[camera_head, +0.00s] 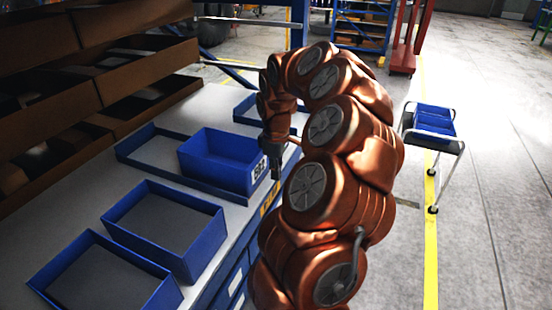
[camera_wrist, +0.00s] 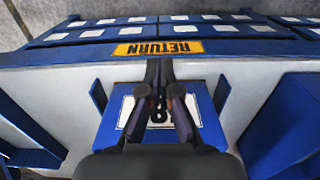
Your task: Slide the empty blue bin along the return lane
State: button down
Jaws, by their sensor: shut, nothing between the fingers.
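The blue bin (camera_head: 212,172) stands on the bench inside a low blue-railed lane (camera_head: 150,170), with a white label on its end; the inside that shows is bare. In the wrist view the bin's labelled end (camera_wrist: 208,122) lies below my fingers, between two blue rails (camera_wrist: 222,92). A yellow RETURN plate (camera_wrist: 158,48) is on the bench edge, and it also shows in the head view (camera_head: 270,198). My gripper (camera_head: 276,172) points down by the labelled end, shut and empty. In the wrist view my fingers (camera_wrist: 160,72) overlap the label; contact cannot be told.
Two more blue-walled frames (camera_head: 195,258) with grey floors lie nearer on the bench, and another (camera_head: 245,108) lies beyond. Brown shelf boxes (camera_head: 150,72) line the bench's far side. A trolley with blue bins (camera_head: 432,122) stands at right, beside a yellow floor line (camera_head: 431,260).

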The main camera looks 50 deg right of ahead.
jog(key=shift+w+a+f+p, duration=0.2)
jog(key=shift+w+f+p, duration=0.25)
jog(key=shift+w, duration=0.2)
jog(key=shift+w+a+f+p, duration=0.15)
jog(key=shift+w+f+p, duration=0.2)
jog(key=shift+w, duration=0.3)
jog(key=shift+w+a+f+p, duration=0.2)
jog(key=shift+w+f+p, duration=0.15)
jog(key=shift+w+p, duration=0.25)
